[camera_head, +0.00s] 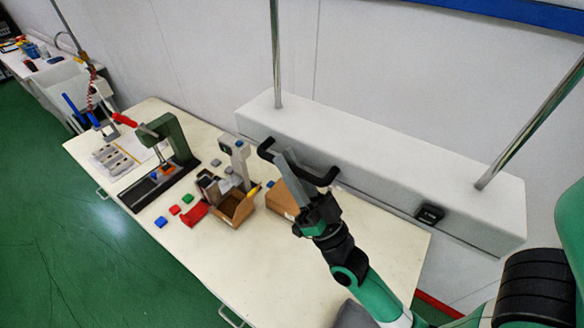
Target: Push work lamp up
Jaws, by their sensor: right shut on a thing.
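The work lamp (385,170) is a long white housing hanging on two metal poles above the back edge of the table. A black bar handle (324,181) sticks out from its front at the left part. My right gripper (290,163) reaches up from the lower right and is shut on the middle of this handle. The grey fingers hide part of the bar. My left gripper is not in view.
A small black switch (430,213) sits on the lamp's front at right. The table (255,285) below carries a green press (176,137), cardboard boxes (234,207), a grey mould (113,160) and coloured blocks (187,198). The table's front is mostly clear.

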